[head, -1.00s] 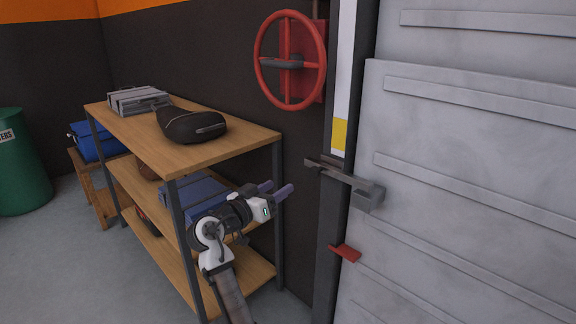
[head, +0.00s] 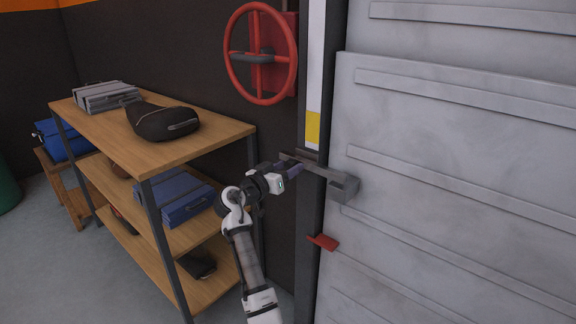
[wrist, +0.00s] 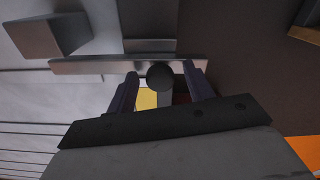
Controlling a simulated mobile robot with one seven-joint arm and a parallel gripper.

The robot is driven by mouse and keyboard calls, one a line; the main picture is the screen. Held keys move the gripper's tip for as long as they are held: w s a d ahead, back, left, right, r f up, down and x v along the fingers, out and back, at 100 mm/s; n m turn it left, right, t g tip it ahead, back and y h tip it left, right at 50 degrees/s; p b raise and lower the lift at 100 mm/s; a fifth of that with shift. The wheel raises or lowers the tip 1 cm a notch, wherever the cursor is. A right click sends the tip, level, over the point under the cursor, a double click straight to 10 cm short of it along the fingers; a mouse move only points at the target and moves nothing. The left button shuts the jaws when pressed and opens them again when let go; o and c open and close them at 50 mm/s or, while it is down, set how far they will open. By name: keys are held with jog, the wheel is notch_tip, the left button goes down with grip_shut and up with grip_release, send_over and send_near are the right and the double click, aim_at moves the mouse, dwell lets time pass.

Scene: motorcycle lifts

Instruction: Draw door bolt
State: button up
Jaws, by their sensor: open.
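The door bolt (head: 320,171) is a grey metal bar that lies across the gap between the dark post and the grey door. Its right end sits at a block-like bracket (head: 345,187) on the door. My gripper (head: 293,168) is at the bolt's left end, beside the post. In the wrist view the bar (wrist: 95,66) runs across, just beyond my open fingers (wrist: 162,78). A dark round knob (wrist: 160,76) stands between the fingers, with a gap on both sides. Whether a finger touches the bar cannot be told.
The grey ribbed door (head: 450,180) fills the right. A red tab (head: 323,242) sticks out below the bolt. A red handwheel (head: 261,54) is on the wall above. A wooden shelf (head: 215,140) with a black bag (head: 161,121) stands close on the left of my arm.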

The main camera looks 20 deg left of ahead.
jog(key=shift+w+d, duration=0.15)
jog(key=shift+w, duration=0.2)
jog(key=shift+c, duration=0.4)
